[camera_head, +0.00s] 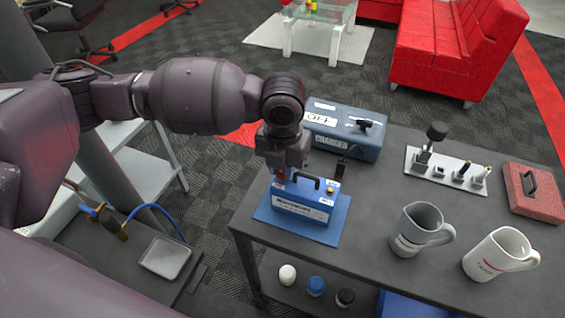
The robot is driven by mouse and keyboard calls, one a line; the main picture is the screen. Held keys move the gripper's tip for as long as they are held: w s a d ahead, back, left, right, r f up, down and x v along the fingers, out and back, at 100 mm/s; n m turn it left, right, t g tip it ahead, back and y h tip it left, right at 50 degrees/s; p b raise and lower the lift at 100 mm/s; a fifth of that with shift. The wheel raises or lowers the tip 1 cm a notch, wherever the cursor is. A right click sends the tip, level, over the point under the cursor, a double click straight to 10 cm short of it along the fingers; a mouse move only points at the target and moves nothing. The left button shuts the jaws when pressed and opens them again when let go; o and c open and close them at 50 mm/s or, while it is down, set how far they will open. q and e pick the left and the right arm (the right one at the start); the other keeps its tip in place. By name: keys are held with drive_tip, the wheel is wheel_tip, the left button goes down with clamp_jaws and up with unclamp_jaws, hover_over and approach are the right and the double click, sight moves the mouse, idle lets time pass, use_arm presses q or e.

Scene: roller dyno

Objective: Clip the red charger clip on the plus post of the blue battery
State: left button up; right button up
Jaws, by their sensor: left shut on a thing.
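The blue battery (300,205) stands upright on a blue mat (328,232) near the left end of the dark table. It has a black carry handle and a white label on its front. My left gripper (280,170) points down over the battery's left end, shut on the red charger clip (281,177). The clip is low at the battery's top, but I cannot tell whether it touches or grips the post, as the gripper hides that spot. A small yellowish post (330,190) shows at the battery's right end. My right gripper is out of view.
The blue charger box (345,140) stands behind the battery, with a dark upright piece (341,168) near its front. To the right are a metal plate with posts (448,170), a red case (535,190), a grey mug (418,230) and a white mug (498,255).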

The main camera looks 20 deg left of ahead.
use_arm(q)
drive_tip(key=shift+f, duration=0.35)
idle(0.6)
drive_tip(key=shift+r+p, duration=0.1)
drive_tip(key=shift+p, duration=0.25)
idle(0.4)
drive_tip(key=o, duration=1)
